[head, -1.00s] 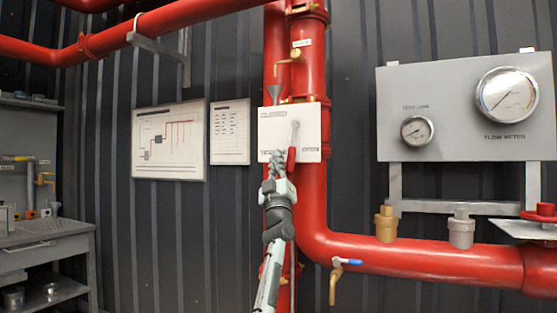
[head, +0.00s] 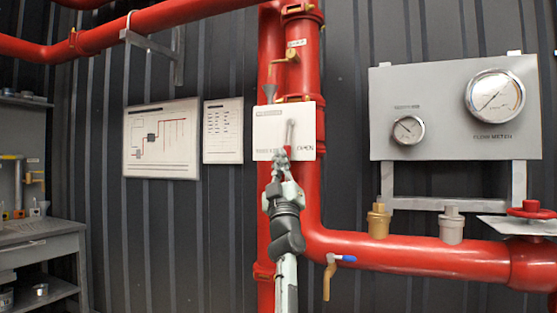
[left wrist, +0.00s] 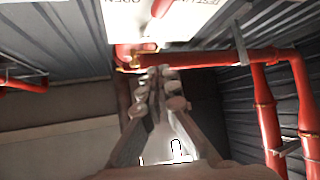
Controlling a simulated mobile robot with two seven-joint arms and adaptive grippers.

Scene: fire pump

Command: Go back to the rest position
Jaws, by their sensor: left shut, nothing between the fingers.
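My left gripper (head: 281,158) is in the middle of the head view, pointing up, with its fingers together and nothing held. It overlaps the lower edge of a white valve panel (head: 267,133). A grey lever with a red handle (head: 289,135) hangs down on this panel, and the gripper hides most of the red part. I cannot tell from the head view how far apart they are. In the left wrist view the closed fingers (left wrist: 156,75) point toward the panel (left wrist: 195,15), with a red part close to its lower edge. My right gripper is not in view.
Red pipes (head: 410,252) run down behind the panel and off to the right. A grey gauge board (head: 440,125) stands at the right. A workbench (head: 40,240) is at the left.

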